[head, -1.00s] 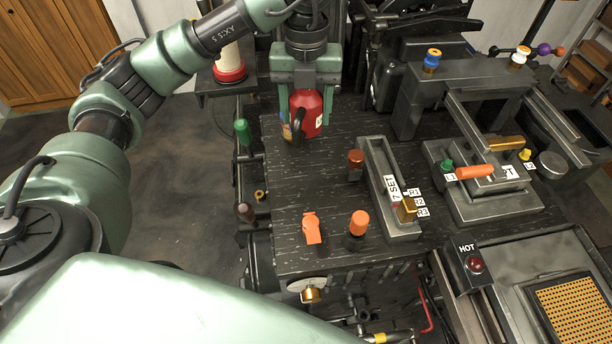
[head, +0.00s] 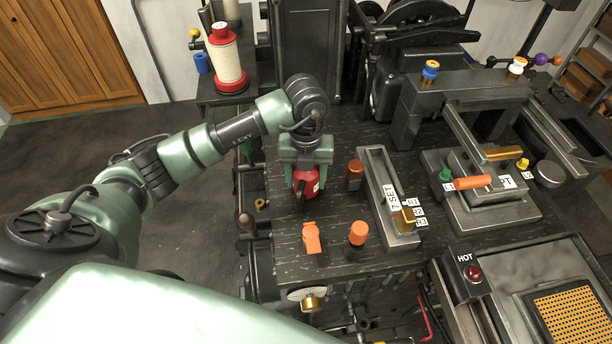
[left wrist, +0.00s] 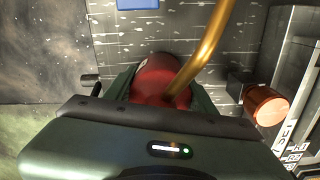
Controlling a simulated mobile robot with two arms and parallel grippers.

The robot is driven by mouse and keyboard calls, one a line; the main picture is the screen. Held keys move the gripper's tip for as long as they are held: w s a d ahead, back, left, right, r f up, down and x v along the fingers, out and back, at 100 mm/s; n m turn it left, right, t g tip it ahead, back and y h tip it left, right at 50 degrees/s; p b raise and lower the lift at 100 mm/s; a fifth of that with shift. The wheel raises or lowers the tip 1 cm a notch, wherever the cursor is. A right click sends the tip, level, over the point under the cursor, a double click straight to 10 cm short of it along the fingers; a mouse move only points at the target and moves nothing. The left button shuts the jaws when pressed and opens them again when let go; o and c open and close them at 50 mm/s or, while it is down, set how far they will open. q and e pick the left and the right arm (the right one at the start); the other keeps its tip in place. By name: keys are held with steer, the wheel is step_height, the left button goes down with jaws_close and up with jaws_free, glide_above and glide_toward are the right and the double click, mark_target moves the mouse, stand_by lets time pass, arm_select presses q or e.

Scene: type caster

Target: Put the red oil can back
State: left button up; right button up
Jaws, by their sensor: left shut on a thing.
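The red oil can (head: 307,187) is between the fingers of my left gripper (head: 305,172), which is shut on it from above. The can looks upright, over the left part of the dark worktop (head: 285,222). I cannot tell whether its base touches the top. In the left wrist view the can's red body (left wrist: 160,78) shows between the fingers, with a curved brass spout (left wrist: 205,50) rising across the picture. The gripper hides much of the can in the head view. My right gripper is not in view.
An orange-brown knob (head: 355,172) stands close right of the can. An orange lever (head: 312,238) and an orange-capped knob (head: 358,233) are nearer me. A metal channel (head: 377,180) lies further right. A red-and-white spool (head: 228,60) stands at the back left.

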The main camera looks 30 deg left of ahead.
arm_select(q)
steer(key=shift+f, duration=0.2)
steer(key=o, duration=1.5)
steer(key=shift+o, duration=0.2)
steer(key=shift+r, duration=0.4)
step_height(320, 180, up, 11)
steer(key=shift+r+b, duration=0.2)
steer(key=shift+b, duration=0.8)
